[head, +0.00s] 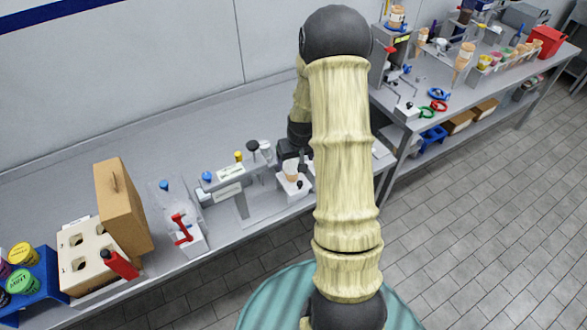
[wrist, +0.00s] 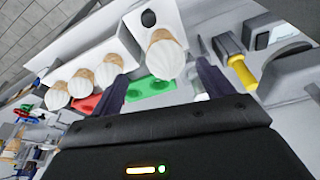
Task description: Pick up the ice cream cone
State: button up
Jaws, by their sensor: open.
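An ice cream cone with a pale, whitish top and a tan body (wrist: 165,58) sits in a white holder (wrist: 140,22) in the wrist view. My gripper (wrist: 163,86) is open, with one dark finger low to the left of this cone and the other to its right. The cone lies ahead of the gap, and I cannot tell how deep between the fingers it is. In the head view my gripper (head: 303,164) is down at the counter beside a small tan cone (head: 291,170) in a white block (head: 293,187). My arm hides part of that area.
Several more pale-topped cones (wrist: 82,80) stand in a row at the left of the wrist view. A yellow-handled tool (wrist: 242,74) is at the right. In the head view, a brown box (head: 122,210) and a red-handled device (head: 184,235) stand along the grey counter (head: 60,175).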

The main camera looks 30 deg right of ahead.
aim_at(293, 163)
jog(key=shift+w+a+f, duration=0.1)
jog(key=shift+w+f, duration=0.05)
jog(key=shift+f, duration=0.25)
jog(key=shift+w+a+f, duration=0.1)
jog(key=shift+w+f, duration=0.05)
jog(key=shift+f, duration=0.35)
jog(key=shift+s+d, duration=0.1)
jog(key=p+x, duration=0.2)
jog(key=shift+a+f+p, duration=0.15)
jog(key=shift+a+p, duration=0.05)
jog(key=shift+p, duration=0.15)
jog(key=shift+w+p+x, duration=0.2)
jog(key=shift+p+x, duration=0.35)
jog(key=shift+x, duration=0.95)
jog(key=shift+a, duration=0.1)
